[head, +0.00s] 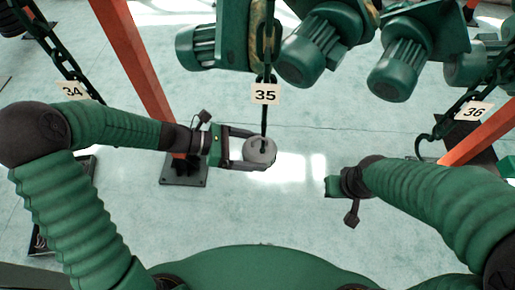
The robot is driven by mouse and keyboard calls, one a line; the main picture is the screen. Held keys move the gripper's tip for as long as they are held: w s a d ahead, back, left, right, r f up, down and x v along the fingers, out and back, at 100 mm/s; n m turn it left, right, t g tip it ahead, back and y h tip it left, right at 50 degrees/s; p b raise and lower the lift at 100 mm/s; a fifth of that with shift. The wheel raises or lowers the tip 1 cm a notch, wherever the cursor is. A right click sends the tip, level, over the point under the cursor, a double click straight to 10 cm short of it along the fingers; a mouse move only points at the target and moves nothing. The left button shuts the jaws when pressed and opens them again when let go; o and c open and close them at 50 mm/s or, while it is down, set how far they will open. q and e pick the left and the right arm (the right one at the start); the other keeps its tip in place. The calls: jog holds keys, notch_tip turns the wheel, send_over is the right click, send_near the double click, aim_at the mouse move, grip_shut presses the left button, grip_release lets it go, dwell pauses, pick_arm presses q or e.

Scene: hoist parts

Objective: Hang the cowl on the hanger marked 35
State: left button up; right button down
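The cowl (260,150), a rounded grey piece, sits between the fingers of my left gripper (252,149), near the middle of the head view. The fingers close on it from both sides. The hanger marked 35 (264,70) is a dark chain with a pale number tag (265,94). Its thin lower rod runs down to the top of the cowl. I cannot tell whether its hook end is through the cowl or only in line with it. My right gripper (333,187) is to the right, apart from the cowl; its fingers do not show clearly.
Green motors (318,45) hang behind and right of hanger 35. Hanger 34 (72,90) is at the left and hanger 36 (473,111), with an open hook, at the right. Orange posts (133,62) stand on both sides. The floor between the arms is clear.

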pick_arm(q)
jog(key=shift+x, duration=1.05)
jog(key=shift+a, duration=0.4)
jog(key=o, duration=1.4)
jog(key=shift+c, duration=0.2)
jog(key=shift+o, duration=0.4)
jog(key=shift+d, duration=0.25)
jog(key=shift+r, duration=0.1)
